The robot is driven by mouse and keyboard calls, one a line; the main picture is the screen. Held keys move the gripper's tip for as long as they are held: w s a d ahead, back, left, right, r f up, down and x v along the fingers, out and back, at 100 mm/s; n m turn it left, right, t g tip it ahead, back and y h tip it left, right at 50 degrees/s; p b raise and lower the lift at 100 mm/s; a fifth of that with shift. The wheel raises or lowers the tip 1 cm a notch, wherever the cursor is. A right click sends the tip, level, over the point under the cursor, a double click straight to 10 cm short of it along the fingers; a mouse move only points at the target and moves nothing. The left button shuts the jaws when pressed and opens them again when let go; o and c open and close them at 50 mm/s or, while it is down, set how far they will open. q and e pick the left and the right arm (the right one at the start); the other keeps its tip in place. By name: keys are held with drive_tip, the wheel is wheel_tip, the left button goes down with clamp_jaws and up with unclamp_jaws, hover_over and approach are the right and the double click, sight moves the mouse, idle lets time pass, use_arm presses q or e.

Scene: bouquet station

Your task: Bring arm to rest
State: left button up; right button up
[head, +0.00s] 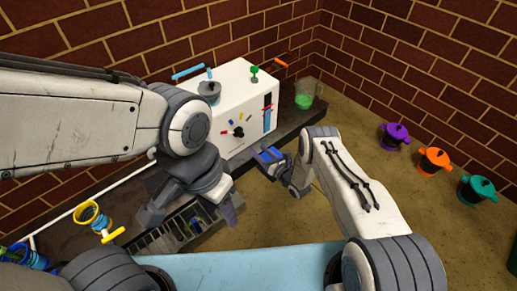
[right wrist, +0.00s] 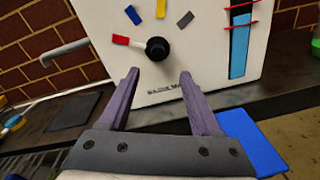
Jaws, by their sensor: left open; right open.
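My left gripper (head: 190,212) hangs over the slotted rack on the dark counter, its fingers apart with nothing visible between them. My right gripper (right wrist: 160,95) is open and empty in the right wrist view. Its two purple fingers point at the front of the white machine, below and either side of the black knob (right wrist: 157,48). They look apart from the panel, though the exact gap is hard to tell. In the head view my right arm reaches in from the lower right, and its gripper is near the blue pad (head: 270,154); its fingertips are hard to make out.
The white machine (head: 236,90) stands against the brick wall. A jug of green liquid (head: 305,95) stands to its right. A slotted rack (head: 165,238) and a yellow ring holder (head: 90,213) are at left. Purple (head: 394,135), orange (head: 434,160) and teal (head: 477,188) pots stand at right.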

drive_tip(key=w+a+r+m+g+h, duration=0.1)
drive_tip(key=a+r+m, duration=0.25)
drive_tip(key=r, duration=0.25)
drive_tip(key=w+a+r+m+g+h+p, duration=0.1)
drive_tip(key=w+a+r+m+g+h, duration=0.1)
drive_tip(key=r+m, duration=0.3)
drive_tip(key=w+a+r+m+g+h, duration=0.1)
drive_tip(key=a+r+m, duration=0.1)
drive_tip(key=r, duration=0.5)
drive_tip(key=s+a+r+m+g+h+p, duration=0.1)
drive_tip(key=s+a+r+m+g+h, duration=0.2)
drive_tip(key=s+r+m, duration=0.75)
drive_tip(key=s+d+r+m+g+h+p, duration=0.1)
drive_tip(key=s+d+r+m+g, duration=0.15)
drive_tip(key=s, duration=0.85)
drive_tip(key=s+d+r+m+g, duration=0.2)
drive_tip(key=s+d+r+m, duration=0.2)
drive_tip(key=s, duration=0.8)
drive_tip(key=s+d+r+m+g+h+p, duration=0.1)
drive_tip(key=s+d+r+m+g, duration=0.25)
drive_tip(key=s, duration=0.75)
wheel_tip(320, 180, up, 38)
drive_tip(key=p, duration=3.7)
drive_tip(key=shift+s+a+m+t+p, duration=0.15)
drive_tip(key=shift+a+m+t+p, duration=0.15)
drive_tip(key=shift+a, duration=0.1)
